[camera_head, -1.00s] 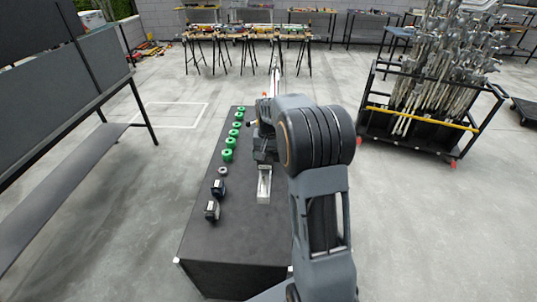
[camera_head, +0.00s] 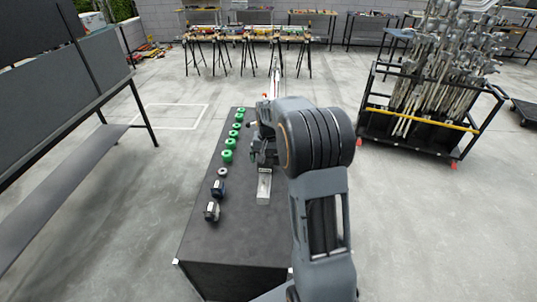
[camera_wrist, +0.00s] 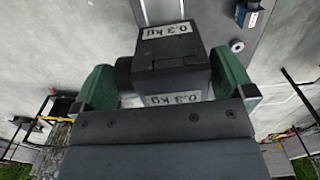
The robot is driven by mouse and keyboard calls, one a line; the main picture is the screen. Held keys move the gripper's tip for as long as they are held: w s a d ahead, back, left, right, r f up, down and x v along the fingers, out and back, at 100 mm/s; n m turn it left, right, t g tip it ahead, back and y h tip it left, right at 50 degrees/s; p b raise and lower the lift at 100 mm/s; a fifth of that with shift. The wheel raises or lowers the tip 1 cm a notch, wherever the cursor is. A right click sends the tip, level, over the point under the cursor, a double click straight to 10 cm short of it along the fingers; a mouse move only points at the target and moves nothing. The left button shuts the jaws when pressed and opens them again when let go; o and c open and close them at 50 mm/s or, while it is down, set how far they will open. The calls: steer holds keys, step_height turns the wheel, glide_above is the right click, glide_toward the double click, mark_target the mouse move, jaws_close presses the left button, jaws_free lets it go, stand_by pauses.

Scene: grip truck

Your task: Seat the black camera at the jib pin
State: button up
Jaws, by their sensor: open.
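The black camera (camera_wrist: 168,50), a dark box with white "0.3 kg" labels and a round lens at its left, fills the middle of the wrist view. My gripper (camera_wrist: 165,82) is open, with one green finger on each side of the camera. The left finger is by the lens; I cannot tell whether either finger touches. In the head view my gripper (camera_head: 264,150) is over the table beside the foot of the long jib (camera_head: 275,83). My own arm hides part of this spot. The jib pin is not clearly visible, so I cannot tell how the camera sits on it.
A silver plate (camera_head: 264,188) lies near my gripper. A stand cart (camera_head: 420,120) is at right.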

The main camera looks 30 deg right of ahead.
step_height(320, 180, up, 14)
steer(key=shift+b, duration=0.45)
steer(key=shift+w+f, duration=0.1)
stand_by(0.3)
